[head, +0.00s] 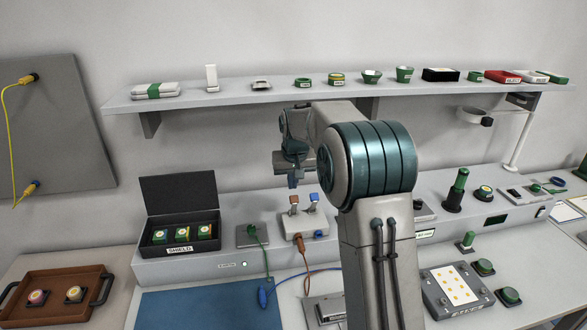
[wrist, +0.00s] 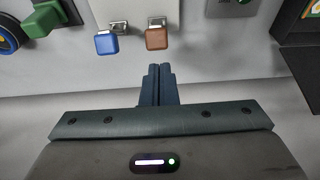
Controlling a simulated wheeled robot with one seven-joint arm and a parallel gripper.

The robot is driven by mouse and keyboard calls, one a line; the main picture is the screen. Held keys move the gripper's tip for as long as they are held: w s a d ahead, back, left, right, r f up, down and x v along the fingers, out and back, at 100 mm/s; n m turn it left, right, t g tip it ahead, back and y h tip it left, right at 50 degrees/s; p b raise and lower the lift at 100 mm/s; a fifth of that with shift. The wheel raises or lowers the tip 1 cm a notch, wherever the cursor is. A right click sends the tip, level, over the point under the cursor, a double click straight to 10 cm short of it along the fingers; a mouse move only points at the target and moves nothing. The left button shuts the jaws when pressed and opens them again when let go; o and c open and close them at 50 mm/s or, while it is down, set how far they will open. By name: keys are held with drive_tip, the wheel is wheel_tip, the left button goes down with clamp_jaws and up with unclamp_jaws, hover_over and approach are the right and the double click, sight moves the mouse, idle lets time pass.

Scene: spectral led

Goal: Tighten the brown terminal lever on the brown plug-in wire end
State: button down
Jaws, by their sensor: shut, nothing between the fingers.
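The brown terminal lever (head: 294,201) stands up on a light grey terminal block (head: 312,222), beside the blue lever (head: 314,199). In the wrist view the brown lever (wrist: 157,38) is just beyond my fingertips, with a gap between, and the blue lever (wrist: 106,44) is to its left. The brown plug-in wire end (head: 300,240) is at the block's front face below the brown lever; how deep it sits cannot be told. My gripper (wrist: 159,68) is shut and empty. In the head view my gripper (head: 293,181) hangs above the levers.
A blue plug (head: 263,296) lies on its wire over the blue mat (head: 200,308). A green wire runs from a grey plate (head: 252,236) left of the block. An open black box (head: 180,225) stands further left. The shelf (head: 220,97) spans behind my arm.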

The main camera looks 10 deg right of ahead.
sight(293, 204)
drive_tip(key=shift+x, duration=1.05)
drive_tip(key=shift+s+f+b, duration=0.15)
drive_tip(key=shift+b, duration=0.35)
drive_tip(key=shift+s, duration=0.1)
drive_tip(key=shift+s+t+b, duration=0.1)
drive_tip(key=shift+t+b, duration=0.2)
drive_tip(key=shift+b, duration=0.3)
